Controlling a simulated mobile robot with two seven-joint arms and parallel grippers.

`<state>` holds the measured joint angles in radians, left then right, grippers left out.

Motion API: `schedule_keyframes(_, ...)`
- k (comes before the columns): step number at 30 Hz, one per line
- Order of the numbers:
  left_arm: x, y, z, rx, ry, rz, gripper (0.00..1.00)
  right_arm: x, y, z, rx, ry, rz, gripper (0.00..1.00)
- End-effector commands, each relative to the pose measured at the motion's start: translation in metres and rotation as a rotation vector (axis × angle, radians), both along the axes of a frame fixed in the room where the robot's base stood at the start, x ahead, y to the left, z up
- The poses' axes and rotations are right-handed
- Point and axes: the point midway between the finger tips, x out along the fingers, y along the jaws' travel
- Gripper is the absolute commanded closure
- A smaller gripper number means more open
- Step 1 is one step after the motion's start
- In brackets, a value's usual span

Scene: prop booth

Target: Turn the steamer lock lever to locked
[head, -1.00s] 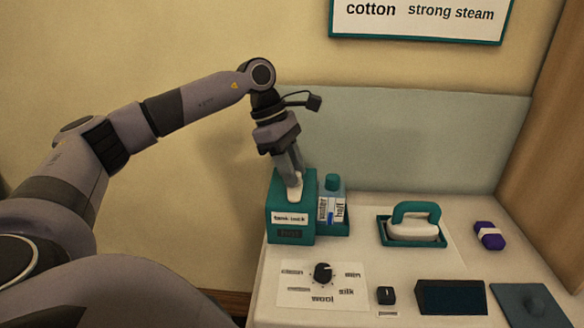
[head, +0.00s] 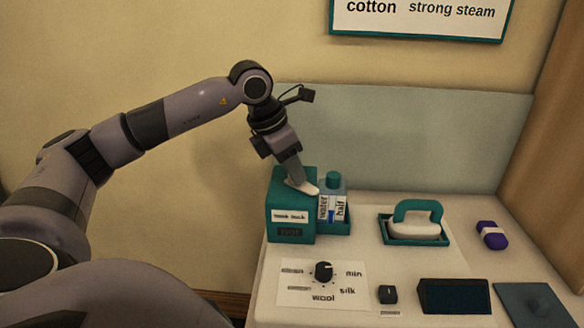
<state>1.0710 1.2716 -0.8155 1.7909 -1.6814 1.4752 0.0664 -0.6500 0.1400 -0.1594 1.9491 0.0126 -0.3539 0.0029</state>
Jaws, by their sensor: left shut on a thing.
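The steamer lock box (head: 291,230) is a teal block at the left end of the table, with a white label that seems to read "tank lock". A small dark display sits below the label; its text is too blurred to read surely. The pale lock lever (head: 305,188) lies on top of the box, pointing right and tilted down a little. My left gripper (head: 295,182) is above the box and shut on the lever, its fingers slanting down to the right. The fingers hide part of the lever. My right gripper is not in view.
A water bottle (head: 333,203) stands in a teal holder right beside the box. An iron (head: 414,222) rests in a teal tray. In front are a dial (head: 324,271), a small black switch (head: 388,294) and a dark screen (head: 453,295). A purple bundle (head: 491,235) lies right.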

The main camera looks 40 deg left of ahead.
Motion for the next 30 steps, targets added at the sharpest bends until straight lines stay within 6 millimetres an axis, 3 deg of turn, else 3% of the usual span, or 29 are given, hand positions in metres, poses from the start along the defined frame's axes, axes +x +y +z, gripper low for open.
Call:
schedule_keyframes(18,0.0002,-0.0037,0.0009,-0.002,-0.003,0.531,1.0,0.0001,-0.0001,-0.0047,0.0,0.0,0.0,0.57)
schedule_keyframes(30,0.0003,-0.0041,0.0011,-0.002,-0.001,0.689,1.0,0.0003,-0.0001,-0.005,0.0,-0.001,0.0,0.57)
